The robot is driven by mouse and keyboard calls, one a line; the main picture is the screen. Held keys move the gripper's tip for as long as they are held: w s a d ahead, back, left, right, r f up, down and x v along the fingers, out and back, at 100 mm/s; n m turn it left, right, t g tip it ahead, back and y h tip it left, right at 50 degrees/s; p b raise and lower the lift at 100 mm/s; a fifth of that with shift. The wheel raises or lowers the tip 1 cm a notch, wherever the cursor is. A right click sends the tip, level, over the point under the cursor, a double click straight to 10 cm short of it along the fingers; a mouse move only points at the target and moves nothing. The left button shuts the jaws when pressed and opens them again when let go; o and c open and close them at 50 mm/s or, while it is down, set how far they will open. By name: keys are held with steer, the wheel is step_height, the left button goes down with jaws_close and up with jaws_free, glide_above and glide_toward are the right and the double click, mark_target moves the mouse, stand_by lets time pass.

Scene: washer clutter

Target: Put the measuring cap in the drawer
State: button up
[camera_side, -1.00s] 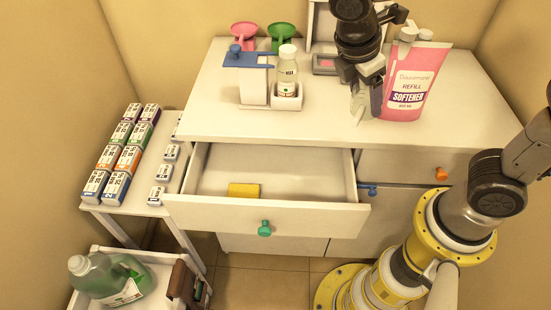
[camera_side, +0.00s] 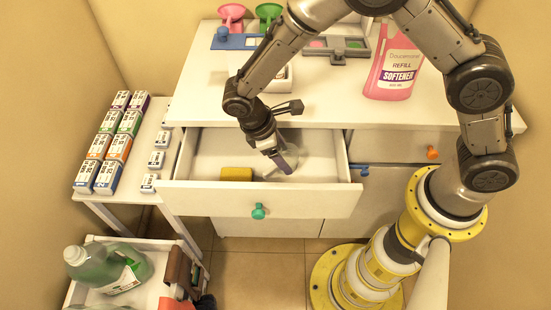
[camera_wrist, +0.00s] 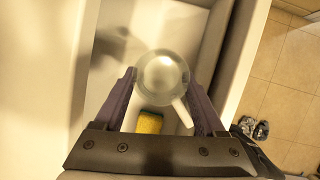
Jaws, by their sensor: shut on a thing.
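My gripper (camera_side: 283,163) points down into the open drawer (camera_side: 205,198), right of a yellow sponge. It is shut on the clear round measuring cap (camera_wrist: 163,73), which sits between the fingertips in the wrist view. The cap is see-through and faint in the side view. A pale handle-like strip runs from it towards my gripper (camera_wrist: 162,92). I cannot tell whether the cap touches the drawer floor. The drawer has a green knob (camera_side: 258,211) on its front.
The yellow sponge (camera_side: 236,173) lies in the drawer; it also shows in the wrist view (camera_wrist: 150,122). A pink softener pouch (camera_side: 395,70) stands on the counter (camera_side: 330,103). Small boxes (camera_side: 110,145) fill the left side table. A green jug (camera_side: 105,268) lies in the cart below.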

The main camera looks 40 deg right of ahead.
mark_target(282, 172)
steer(key=shift+f, duration=3.65)
steer(key=shift+f, duration=0.2)
steer(key=o, duration=1.1)
steer(key=shift+c, duration=0.2)
steer(key=shift+r, duration=0.1)
